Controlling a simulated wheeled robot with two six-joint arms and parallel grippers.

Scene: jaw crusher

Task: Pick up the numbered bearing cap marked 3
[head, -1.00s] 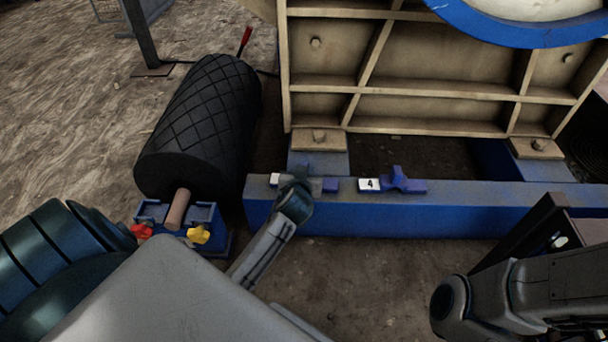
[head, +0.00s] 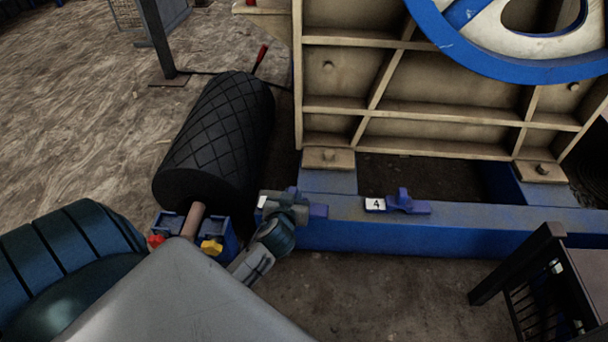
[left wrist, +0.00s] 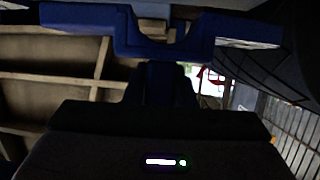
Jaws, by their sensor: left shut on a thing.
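My left gripper (head: 290,202) is shut on a blue bearing cap (head: 318,211) near the left end of the blue beam. A white label end (head: 262,201) of this cap sticks out left of the fingers; its number cannot be read. In the left wrist view the held cap (left wrist: 130,35) shows its U-shaped notch and a pale label end at the right. Another blue bearing cap (head: 407,202), labelled 4, lies on the beam to the right. My right gripper is not in view.
The blue beam (head: 400,238) runs along the beige ribbed crusher frame (head: 440,125). A black ridged roller (head: 215,140) stands at left. A blue block with red (head: 156,241) and yellow (head: 211,247) knobs is at its near end. A dark stand (head: 535,262) is at lower right.

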